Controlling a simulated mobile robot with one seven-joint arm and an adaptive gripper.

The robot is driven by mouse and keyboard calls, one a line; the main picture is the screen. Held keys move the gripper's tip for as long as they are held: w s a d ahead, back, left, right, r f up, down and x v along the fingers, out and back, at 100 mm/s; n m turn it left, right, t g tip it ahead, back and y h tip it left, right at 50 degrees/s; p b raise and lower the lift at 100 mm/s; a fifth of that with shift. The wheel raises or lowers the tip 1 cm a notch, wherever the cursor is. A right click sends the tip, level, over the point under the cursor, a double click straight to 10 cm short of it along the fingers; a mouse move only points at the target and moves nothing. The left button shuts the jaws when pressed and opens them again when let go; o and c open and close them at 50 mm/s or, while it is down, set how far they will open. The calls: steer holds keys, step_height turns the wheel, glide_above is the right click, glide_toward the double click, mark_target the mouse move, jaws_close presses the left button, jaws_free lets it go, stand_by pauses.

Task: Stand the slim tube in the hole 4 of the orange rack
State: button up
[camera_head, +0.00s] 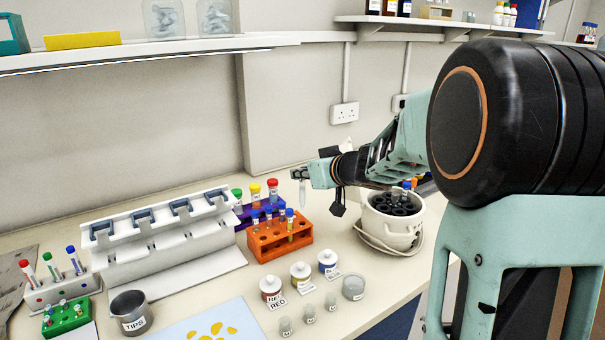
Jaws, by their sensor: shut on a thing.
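My gripper (302,174) is above and to the right of the orange rack, shut on a slim clear tube (303,195). The tube hangs roughly upright below the fingers, clear of the bench. The orange rack (268,255) stands on the bench, with several holes in its top. A blue-capped tube with yellowish contents (290,226) stands at its right part. The hole numbers are too small to read.
A purple rack (243,221) with green-, yellow- and red-capped tubes stands behind the orange rack. Several small jars, including a red-labelled jar (271,289), stand in front. A white pipette stand (180,252) is at the left.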

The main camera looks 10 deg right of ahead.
mark_target(303, 207)
steer(key=shift+f+b, duration=2.9)
steer(key=shift+b, duration=0.7)
steer(key=shift+f+b, duration=0.7)
steer(key=shift+f, duration=0.45)
steer(key=shift+f, duration=0.25)
steer(key=shift+f+b, duration=0.55)
steer(key=shift+f, duration=0.2)
steer(key=shift+f, duration=0.15)
steer(key=o, duration=0.9)
steer(key=v, duration=1.2)
